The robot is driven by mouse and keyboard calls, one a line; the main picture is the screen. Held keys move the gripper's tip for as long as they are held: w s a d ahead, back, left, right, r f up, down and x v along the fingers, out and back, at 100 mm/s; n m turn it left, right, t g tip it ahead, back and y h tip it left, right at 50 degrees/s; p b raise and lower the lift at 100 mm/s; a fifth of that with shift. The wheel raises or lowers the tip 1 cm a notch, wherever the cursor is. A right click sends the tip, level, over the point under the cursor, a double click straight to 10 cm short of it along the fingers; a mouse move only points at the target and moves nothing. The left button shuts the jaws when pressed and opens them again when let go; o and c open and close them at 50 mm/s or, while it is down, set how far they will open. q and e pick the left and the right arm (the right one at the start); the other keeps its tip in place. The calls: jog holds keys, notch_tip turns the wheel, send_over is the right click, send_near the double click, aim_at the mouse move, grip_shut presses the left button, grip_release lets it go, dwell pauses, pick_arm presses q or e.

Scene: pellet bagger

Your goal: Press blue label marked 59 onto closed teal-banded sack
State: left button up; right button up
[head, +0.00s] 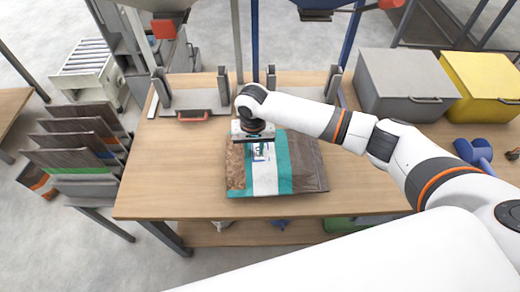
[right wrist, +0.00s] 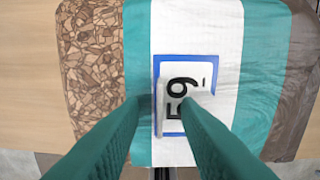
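The closed sack (head: 308,165) lies flat on the wooden table, with teal bands (head: 283,178) beside a white band (head: 265,182) and a brown speckled panel at its left. The blue-bordered label (right wrist: 203,78), marked 59, lies over the white band in the right wrist view, its digits turned sideways. My right gripper (right wrist: 168,98) is directly above it, its teal fingers apart with part of the label showing between them. The fingers hide part of the label, and I cannot tell whether they touch it. In the head view, the right gripper (head: 262,152) is over the sack's upper half. My left gripper is not in view.
A grey bin (head: 408,88) and a yellow bin (head: 482,85) stand at the right, with a blue tool (head: 474,152) in front. Metal brackets (head: 195,98) stand at the table's back. The table's left part is clear.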

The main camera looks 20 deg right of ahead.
notch_tip(320, 180, up, 12)
jog(key=b, duration=0.1)
dwell(0.4)
dwell(0.4)
